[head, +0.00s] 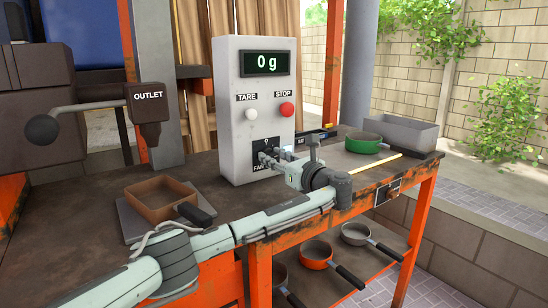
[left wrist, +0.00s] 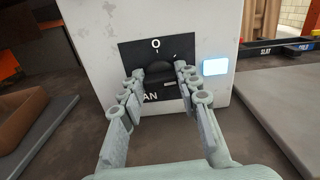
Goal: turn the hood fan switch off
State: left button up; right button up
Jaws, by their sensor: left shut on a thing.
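The fan switch is a dark rotary knob (left wrist: 157,70) on a black plate (left wrist: 128,54), low on the front of a white control box (head: 244,150). An "O" mark shows above the knob, and fingers partly cover the "FAN" label below it. My left gripper (head: 270,160) reaches the plate from the front. In the left wrist view its fingers (left wrist: 159,76) are on either side of the knob, shut on it. The knob's pointing direction is unclear. A square light (left wrist: 216,67) to the right of the plate glows pale blue. My right gripper is out of view.
The box also carries a "0 g" display (head: 266,63), a white TARE button (head: 251,114) and a red STOP button (head: 287,109). A brown tray (head: 160,198) lies left, a green pan (head: 363,142) right. An outlet block (head: 148,103) with a lever stands left.

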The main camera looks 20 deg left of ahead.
pick_arm(q)
jog(key=shift+f+n, duration=0.1)
jog(key=shift+n, duration=1.9)
jog(key=shift+f+n+b, duration=0.1)
jog(key=shift+n+b, duration=0.2)
jog(key=shift+n, duration=1.1)
jog(key=shift+s+f+n+b, duration=0.1)
jog(key=shift+n+b, duration=0.45)
jog(key=shift+n, duration=0.35)
jog(key=n+b, duration=0.5)
jog(key=n, duration=0.2)
jog(key=shift+f+n, duration=0.1)
jog(key=shift+n, duration=0.7)
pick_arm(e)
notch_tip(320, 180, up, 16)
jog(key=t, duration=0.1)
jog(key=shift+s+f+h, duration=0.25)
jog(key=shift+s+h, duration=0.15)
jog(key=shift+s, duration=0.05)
